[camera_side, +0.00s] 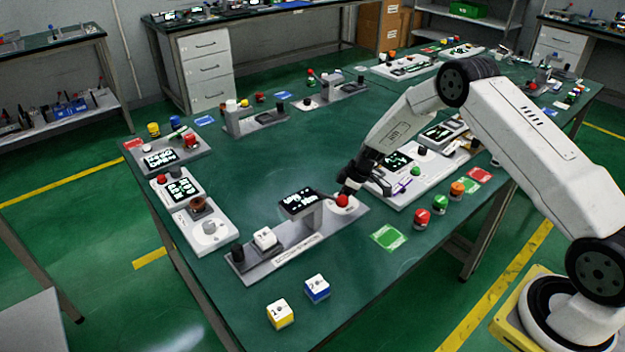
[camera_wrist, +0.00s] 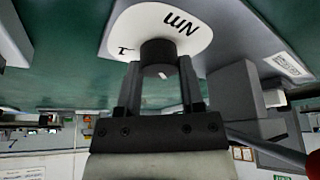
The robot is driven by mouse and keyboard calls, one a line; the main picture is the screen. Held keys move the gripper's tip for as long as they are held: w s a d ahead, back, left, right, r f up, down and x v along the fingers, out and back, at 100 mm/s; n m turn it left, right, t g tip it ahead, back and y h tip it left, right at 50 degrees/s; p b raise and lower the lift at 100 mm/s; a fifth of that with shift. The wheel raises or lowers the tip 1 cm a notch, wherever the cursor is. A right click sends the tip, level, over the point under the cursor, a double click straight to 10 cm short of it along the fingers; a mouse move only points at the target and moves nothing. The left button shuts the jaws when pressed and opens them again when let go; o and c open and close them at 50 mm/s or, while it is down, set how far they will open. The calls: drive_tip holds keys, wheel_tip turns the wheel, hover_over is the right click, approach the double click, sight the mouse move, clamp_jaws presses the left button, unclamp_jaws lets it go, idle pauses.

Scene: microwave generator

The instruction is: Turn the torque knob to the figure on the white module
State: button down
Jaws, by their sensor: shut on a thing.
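My gripper (camera_side: 349,188) is at the right end of the grey press fixture (camera_side: 293,254). In the wrist view my gripper (camera_wrist: 160,78) has its two fingers shut on the sides of the dark round torque knob (camera_wrist: 158,52). The knob stands on a white dial plate (camera_wrist: 190,22) marked "Nm"; a short light mark shows on the knob. In the side view the knob is hidden by my gripper and the red ball. The white module (camera_side: 264,238) sits in the fixture's left part; its figure is too small to read.
A lever with a red ball (camera_side: 342,201) is close beside my gripper; its ball also shows in the wrist view (camera_wrist: 313,163). A lit display (camera_side: 303,202) stands on the fixture. Yellow (camera_side: 280,314) and blue (camera_side: 317,288) modules lie on the open front table.

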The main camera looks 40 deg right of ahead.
drive_tip(key=shift+c, duration=1.1)
unclamp_jaws()
drive_tip(key=shift+r, duration=0.1)
drive_tip(key=v, duration=0.7)
drive_tip(key=shift+r, duration=0.3)
drive_tip(key=shift+s, duration=0.2)
drive_tip(key=s+a+r+m+h, duration=0.1)
drive_tip(key=s+a+r+m, duration=0.1)
drive_tip(key=s, duration=0.6)
drive_tip(key=s+a+r+m+h, duration=0.1)
drive_tip(key=s+a+r+m, duration=0.2)
drive_tip(key=s, duration=0.6)
drive_tip(key=s+a+r+m, duration=0.2)
drive_tip(key=s+a+r, duration=0.3)
drive_tip(key=s, duration=0.3)
drive_tip(key=shift+s+a+r+m+g+h, duration=0.2)
drive_tip(key=shift+a+r+m+g+h, duration=0.2)
drive_tip(key=shift+r, duration=0.5)
